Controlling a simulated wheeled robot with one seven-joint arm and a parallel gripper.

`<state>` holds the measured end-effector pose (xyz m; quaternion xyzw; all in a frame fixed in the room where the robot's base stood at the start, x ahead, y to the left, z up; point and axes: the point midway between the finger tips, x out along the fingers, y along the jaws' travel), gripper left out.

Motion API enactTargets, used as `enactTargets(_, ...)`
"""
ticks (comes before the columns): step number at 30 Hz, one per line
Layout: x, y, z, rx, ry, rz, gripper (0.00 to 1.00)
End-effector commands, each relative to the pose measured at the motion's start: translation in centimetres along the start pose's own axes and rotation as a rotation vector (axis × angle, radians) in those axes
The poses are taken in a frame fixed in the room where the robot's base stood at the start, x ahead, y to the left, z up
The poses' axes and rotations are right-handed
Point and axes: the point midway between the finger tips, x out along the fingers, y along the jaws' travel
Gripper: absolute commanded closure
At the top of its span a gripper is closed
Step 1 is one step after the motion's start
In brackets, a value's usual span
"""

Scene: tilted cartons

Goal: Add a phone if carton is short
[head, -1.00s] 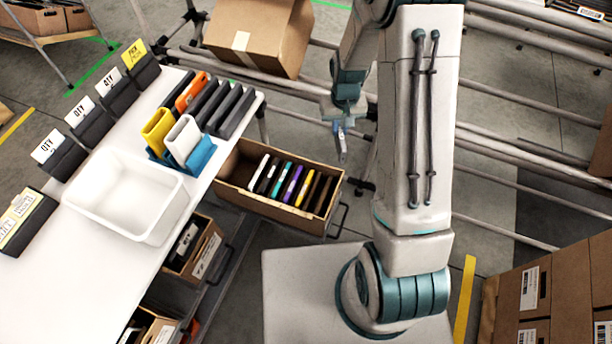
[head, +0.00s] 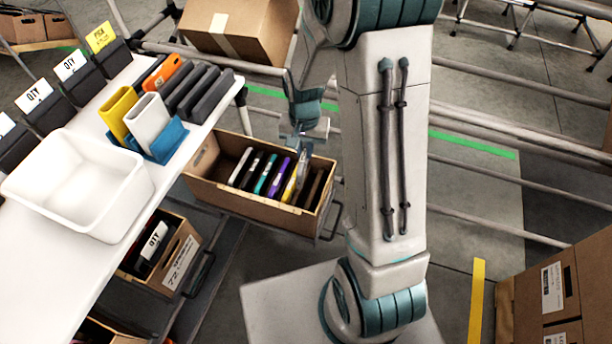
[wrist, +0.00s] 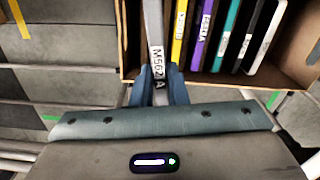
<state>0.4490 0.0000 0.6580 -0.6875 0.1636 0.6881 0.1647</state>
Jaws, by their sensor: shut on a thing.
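My gripper (head: 304,141) is shut on a slim grey phone (head: 301,172), which it holds upright at the open brown carton (head: 254,207). The phone is beside the yellow phone (wrist: 180,35) in the carton. Its lower end is hard to make out, so I cannot tell if it rests on the carton floor. A purple phone (wrist: 202,38), a teal one (wrist: 226,38), a black one (wrist: 247,38) and a white one (wrist: 268,38) stand in a row.
A white table (head: 50,262) at the left bears a white bin (head: 118,215), card holders and a blue stand (head: 168,143) with upright cases. Another carton (head: 178,262) sits below. A closed box (head: 240,25) stands behind. Metal rails (head: 480,118) run behind my arm.

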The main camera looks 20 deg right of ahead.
Motion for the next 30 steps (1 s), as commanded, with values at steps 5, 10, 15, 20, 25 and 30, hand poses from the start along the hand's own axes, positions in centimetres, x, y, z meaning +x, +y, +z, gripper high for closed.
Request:
enactTargets(5,3.0,0.5,0.9,0.100,0.003,0.000,1.00)
enactTargets(10,3.7,0.7,1.4,0.149,0.002,0.001,1.00)
enactTargets(15,3.8,0.8,1.5,0.161,0.002,0.002,1.00)
enactTargets(20,4.3,0.8,1.5,0.161,0.002,0.002,1.00)
enactTargets(25,5.4,0.8,1.5,0.160,0.002,0.002,1.00)
enactTargets(30,6.6,0.8,1.5,0.160,0.002,0.002,1.00)
